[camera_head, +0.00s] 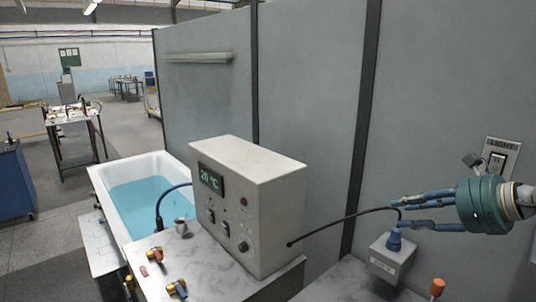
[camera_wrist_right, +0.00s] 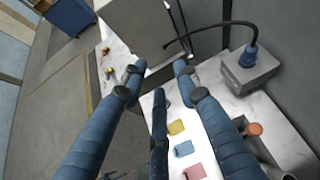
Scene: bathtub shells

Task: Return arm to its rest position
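My right gripper (camera_head: 401,213) reaches in from the right edge in the head view, in front of the grey wall panel and above the small grey box. In the right wrist view its fingers (camera_wrist_right: 157,78) are spread apart with nothing between them. The small grey box (camera_head: 392,262) carries a blue plug (camera_head: 394,241) on top, and a black cable (camera_head: 345,217) runs from it to the large control box. The plug also shows in the right wrist view (camera_wrist_right: 250,54), to the right of the fingers and apart from them. My left gripper is in neither view.
The large control box (camera_head: 245,205) reads 20 °C and stands on a marble top. A bathtub (camera_head: 100,190) with blue water is behind it at left. A light switch (camera_head: 496,160) is on the wall near my right wrist. Yellow, blue and pink pieces (camera_wrist_right: 183,148) lie below the fingers.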

